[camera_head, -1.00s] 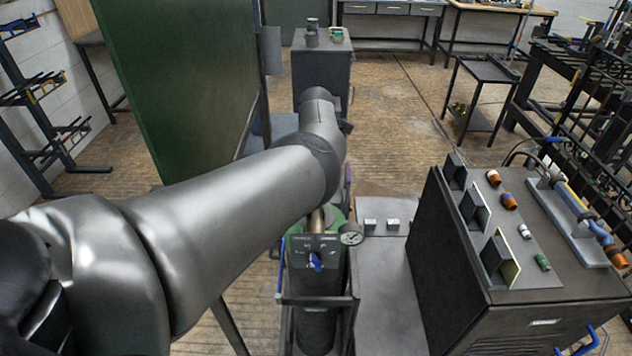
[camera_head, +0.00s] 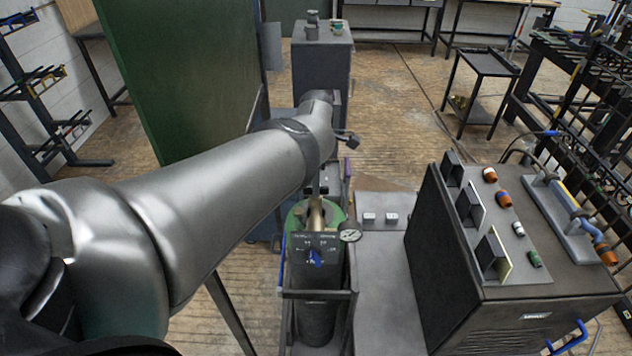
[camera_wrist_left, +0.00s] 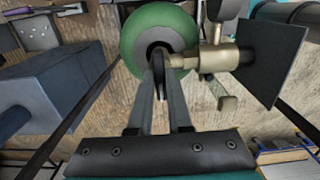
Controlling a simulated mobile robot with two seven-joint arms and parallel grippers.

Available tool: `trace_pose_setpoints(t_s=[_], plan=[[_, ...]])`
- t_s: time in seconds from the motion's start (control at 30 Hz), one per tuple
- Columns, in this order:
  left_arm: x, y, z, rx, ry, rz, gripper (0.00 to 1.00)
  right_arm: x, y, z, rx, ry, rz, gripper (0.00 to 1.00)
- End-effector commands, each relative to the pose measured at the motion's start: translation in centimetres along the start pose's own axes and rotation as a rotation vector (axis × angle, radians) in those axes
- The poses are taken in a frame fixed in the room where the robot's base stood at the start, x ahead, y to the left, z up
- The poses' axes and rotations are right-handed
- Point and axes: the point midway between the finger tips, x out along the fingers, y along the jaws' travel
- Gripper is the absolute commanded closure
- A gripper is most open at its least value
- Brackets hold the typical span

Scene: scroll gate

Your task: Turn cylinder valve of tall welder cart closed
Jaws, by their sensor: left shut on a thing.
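The gas cylinder has a green shoulder (camera_head: 337,217) and stands in the tall cart's frame (camera_head: 320,294) in the middle of the head view. Its brass valve body (camera_head: 316,214) rises from the top. In the left wrist view the green cylinder top (camera_wrist_left: 135,38) and the brass valve (camera_wrist_left: 213,60) show close up. My left gripper (camera_wrist_left: 158,72) is shut on the dark valve handwheel (camera_wrist_left: 158,52), which sits between its fingertips. The fingers hide part of it, so its turn angle cannot be told. In the head view my arm hides most of this gripper. My right gripper is not in view.
A round gauge (camera_head: 350,235) and a panel with a blue knob (camera_head: 317,257) sit in front of the valve. A welder box (camera_head: 530,290) stands at right.

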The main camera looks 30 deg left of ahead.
Motion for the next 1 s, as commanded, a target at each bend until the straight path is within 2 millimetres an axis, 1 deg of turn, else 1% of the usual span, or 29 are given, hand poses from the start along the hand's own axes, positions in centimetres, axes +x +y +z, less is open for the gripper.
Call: trace_pose_setpoints(t_s=[0.53, 0.57, 0.8, 1.0], plan=[[-0.09, 0.09, 0.0, 0.023, -0.001, 0.002, 1.0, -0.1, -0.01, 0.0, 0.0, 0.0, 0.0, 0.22], [-0.09, 0.09, 0.01, 0.023, -0.001, 0.002, 0.8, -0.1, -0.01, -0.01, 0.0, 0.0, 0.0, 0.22], [-0.04, 0.05, 0.0, 0.021, 0.0, 0.001, 0.53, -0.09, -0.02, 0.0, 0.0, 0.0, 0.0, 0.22], [-0.02, 0.02, 0.0, 0.021, 0.0, 0.001, 0.53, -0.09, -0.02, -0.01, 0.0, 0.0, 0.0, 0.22]])
